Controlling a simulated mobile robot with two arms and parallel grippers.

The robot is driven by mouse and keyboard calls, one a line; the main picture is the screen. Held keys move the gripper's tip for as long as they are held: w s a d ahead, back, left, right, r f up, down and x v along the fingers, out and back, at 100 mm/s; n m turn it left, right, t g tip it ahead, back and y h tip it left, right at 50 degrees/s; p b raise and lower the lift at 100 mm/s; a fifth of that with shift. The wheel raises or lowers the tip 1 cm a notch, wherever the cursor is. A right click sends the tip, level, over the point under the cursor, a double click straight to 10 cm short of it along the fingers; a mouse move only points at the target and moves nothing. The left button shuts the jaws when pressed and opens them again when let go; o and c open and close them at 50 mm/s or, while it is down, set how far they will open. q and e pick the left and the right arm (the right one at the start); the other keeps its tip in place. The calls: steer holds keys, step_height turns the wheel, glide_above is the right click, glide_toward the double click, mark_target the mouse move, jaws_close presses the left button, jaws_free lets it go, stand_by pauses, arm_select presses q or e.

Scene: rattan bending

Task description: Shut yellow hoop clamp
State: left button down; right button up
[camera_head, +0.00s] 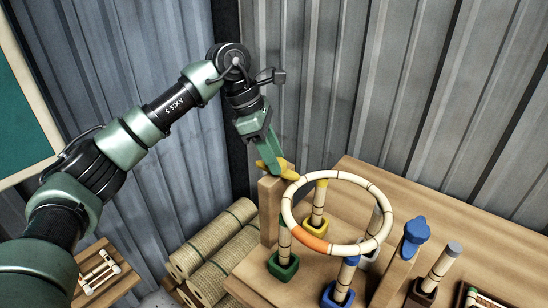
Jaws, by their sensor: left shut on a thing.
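The yellow hoop clamp (289,174) is on top of a wooden post (269,195) at the left end of the workbench. My left gripper (272,162) comes down from above and is shut on the yellow clamp; its fingers hide part of it. A pale rattan hoop (340,178) with dark bands and an orange section (311,242) lies to the right of the clamp, its left edge close to the post. I cannot tell whether the clamp touches the hoop. My right gripper is not in view.
Several rattan pegs stand in coloured bases under and around the hoop, including green (283,266), yellow (317,227) and blue (338,297). A blue knob (417,229) tops another wooden post. Rattan rolls (212,238) lie left of the bench (455,228). A corrugated wall stands behind.

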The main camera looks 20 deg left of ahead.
mark_target(262, 166)
arm_select(q)
steer(key=shift+m, duration=0.6)
steer(key=shift+g, duration=0.3)
steer(key=c, duration=0.9)
jaws_free()
steer(key=b+v, duration=0.1)
steer(key=v, duration=0.6)
steer(key=shift+r+b, duration=0.35)
steer(key=shift+a, duration=0.1)
